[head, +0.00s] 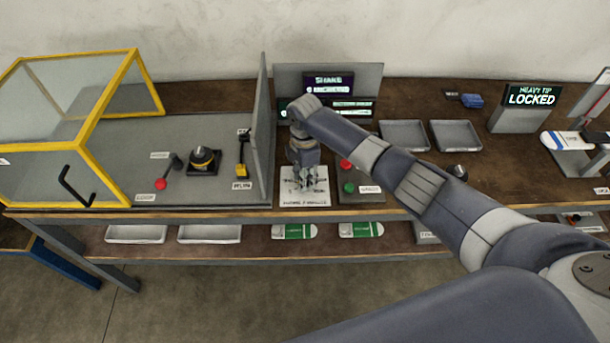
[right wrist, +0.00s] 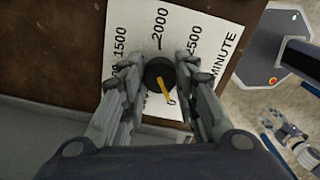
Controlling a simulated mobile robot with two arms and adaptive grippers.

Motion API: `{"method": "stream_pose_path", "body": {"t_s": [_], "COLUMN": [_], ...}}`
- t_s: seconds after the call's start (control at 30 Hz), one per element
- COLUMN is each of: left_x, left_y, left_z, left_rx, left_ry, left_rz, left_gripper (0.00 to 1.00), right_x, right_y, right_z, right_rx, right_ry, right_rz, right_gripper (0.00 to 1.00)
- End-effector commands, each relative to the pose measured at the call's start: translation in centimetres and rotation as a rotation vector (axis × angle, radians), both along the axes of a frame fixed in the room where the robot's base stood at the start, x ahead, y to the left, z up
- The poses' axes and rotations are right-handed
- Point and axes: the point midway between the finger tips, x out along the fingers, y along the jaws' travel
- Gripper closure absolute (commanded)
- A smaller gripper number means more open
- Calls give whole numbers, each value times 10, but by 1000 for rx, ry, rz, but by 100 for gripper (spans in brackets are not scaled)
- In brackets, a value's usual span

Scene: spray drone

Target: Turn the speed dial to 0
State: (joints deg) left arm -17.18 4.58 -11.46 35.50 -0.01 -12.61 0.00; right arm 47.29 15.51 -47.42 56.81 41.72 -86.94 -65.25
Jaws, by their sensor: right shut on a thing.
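The speed dial (right wrist: 160,73) is a round black knob with a yellow pointer, on a white printed scale card (right wrist: 120,20). The card shows 1500, 2000 and 2500 around the far side of the knob. The pointer's tip aims toward the near side, by a character that looks like a 0, partly hidden. My right gripper (right wrist: 158,76) has a finger on each side of the knob and is shut on it. In the head view my right gripper (head: 304,180) points down over the card (head: 318,200) and hides the dial. My left gripper is not in view.
A grey upright panel (head: 262,130) stands left of the card. A box with red and green buttons (head: 370,198) is close on the right. Screens (head: 330,83) stand behind. Grey trays (head: 404,135) lie to the right, and a yellow-framed glass case (head: 90,130) at left.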

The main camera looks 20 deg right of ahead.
Motion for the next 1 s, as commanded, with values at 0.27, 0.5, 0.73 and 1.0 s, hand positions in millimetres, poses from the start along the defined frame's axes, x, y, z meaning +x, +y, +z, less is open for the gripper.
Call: {"method": "stream_pose_path", "body": {"t_s": [0.27, 0.5, 0.73, 1.0], "left_x": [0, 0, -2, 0], "left_y": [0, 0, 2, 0], "left_z": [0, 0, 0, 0], "left_rx": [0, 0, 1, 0], "left_ry": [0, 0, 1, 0], "left_rz": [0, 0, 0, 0], "left_gripper": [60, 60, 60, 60], "right_x": [2, 1, 1, 2], "right_y": [0, 0, 0, 0], "right_z": [2, 1, 5, 52], "right_rx": [0, -1, 0, 0], "right_ry": [-5, -3, -3, -7], "right_rz": [1, 0, -1, 0], "right_gripper": [65, 52, 52, 52]}}
